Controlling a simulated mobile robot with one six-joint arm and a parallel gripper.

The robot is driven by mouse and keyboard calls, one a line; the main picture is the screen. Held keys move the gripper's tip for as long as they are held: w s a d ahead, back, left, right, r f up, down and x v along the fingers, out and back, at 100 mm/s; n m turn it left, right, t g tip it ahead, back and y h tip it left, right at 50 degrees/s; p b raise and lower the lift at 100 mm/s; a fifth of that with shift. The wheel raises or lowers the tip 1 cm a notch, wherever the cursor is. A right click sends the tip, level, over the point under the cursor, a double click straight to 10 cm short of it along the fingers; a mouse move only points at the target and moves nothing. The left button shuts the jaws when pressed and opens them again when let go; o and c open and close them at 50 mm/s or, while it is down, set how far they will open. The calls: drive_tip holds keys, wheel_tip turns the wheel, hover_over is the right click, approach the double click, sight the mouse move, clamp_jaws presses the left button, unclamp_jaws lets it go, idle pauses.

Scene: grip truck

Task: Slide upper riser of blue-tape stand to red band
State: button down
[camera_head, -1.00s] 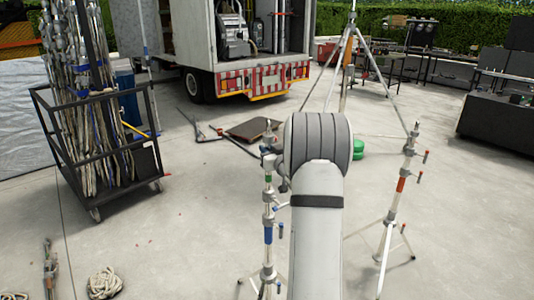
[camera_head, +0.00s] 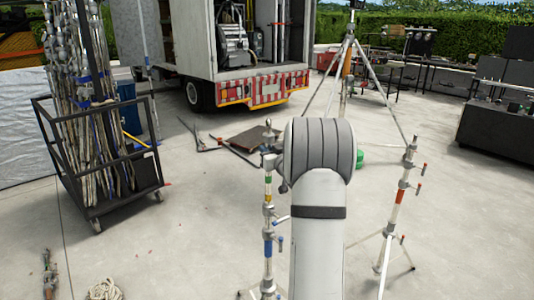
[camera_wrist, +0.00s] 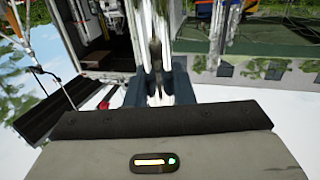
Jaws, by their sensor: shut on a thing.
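The blue-tape stand shows just left of my arm in the head view, with its blue tape (camera_head: 268,249) low on the column. I see no red band on this column. A round knob tops the stand. In the head view my gripper is hidden behind my arm. In the wrist view my gripper (camera_wrist: 158,82) is shut on a shiny metal part between its dark jaws, apparently the upper riser; the exact grip is unclear.
A red-tape stand (camera_head: 400,196) with splayed legs is to the right. A tall tripod (camera_head: 346,75) stands behind my arm. A black cart of poles (camera_head: 60,140) is at left, and a truck (camera_head: 190,40) behind. Rope (camera_head: 104,290) lies front left; the concrete between is mostly open.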

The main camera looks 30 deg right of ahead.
sight(271, 140)
drive_tip(key=shift+r+p, duration=1.2)
drive_tip(key=shift+r, duration=1.25)
drive_tip(key=c, duration=0.9)
unclamp_jaws()
drive_tip(key=shift+f, duration=0.15)
drive_tip(key=shift+s, duration=0.1)
